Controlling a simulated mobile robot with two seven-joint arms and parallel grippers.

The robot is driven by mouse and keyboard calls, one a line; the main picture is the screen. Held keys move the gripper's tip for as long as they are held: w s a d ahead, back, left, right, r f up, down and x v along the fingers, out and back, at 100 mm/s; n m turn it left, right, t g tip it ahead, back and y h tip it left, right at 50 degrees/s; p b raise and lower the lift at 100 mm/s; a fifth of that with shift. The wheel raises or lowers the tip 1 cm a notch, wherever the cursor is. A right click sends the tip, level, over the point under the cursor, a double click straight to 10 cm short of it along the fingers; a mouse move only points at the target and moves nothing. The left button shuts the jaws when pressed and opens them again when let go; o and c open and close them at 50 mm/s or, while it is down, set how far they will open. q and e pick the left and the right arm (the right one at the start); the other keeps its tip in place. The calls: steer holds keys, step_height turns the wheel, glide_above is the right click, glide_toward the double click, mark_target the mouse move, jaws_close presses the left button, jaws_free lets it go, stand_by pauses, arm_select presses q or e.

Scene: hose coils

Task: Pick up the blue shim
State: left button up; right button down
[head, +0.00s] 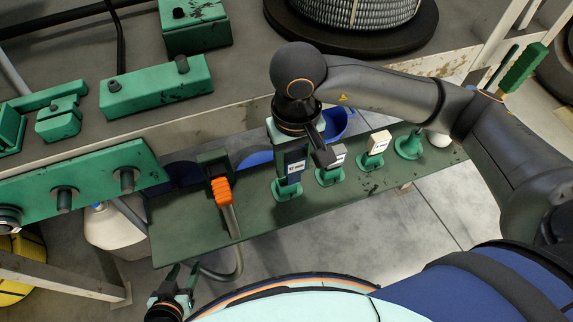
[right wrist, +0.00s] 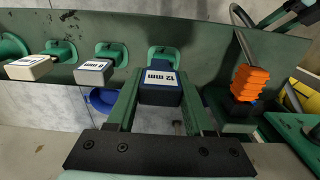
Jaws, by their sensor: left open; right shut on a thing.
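The blue shim (head: 295,163) is a dark blue block with a white "12 MM" label. It stands upright at a green holder (head: 287,190) on the green shelf. My right gripper (head: 305,152) reaches down over it from above, shut on it. In the right wrist view the blue shim (right wrist: 160,92) sits between the two green fingers, its label facing the camera. I cannot tell whether its lower end is in the holder or just clear of it. My left gripper (head: 172,290) is low at the left, open and empty, away from the shim.
A grey shim (head: 337,156) and a cream shim (head: 379,142) stand in similar holders to the right on the shelf (head: 190,238). An orange-handled tool (head: 222,191) with a hose is to the left. A blue bucket (head: 335,122) is behind. The workbench edge runs behind the shelf.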

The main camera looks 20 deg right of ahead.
steer(key=s+d+r+b, duration=0.5)
steer(key=s+d+r, duration=0.1)
steer(key=s, duration=0.4)
steer(key=shift+s+d+r, duration=0.15)
steer(key=shift+s+r, duration=0.05)
steer(key=shift+r, duration=0.7)
steer(key=c, duration=0.9)
jaws_free()
jaws_close()
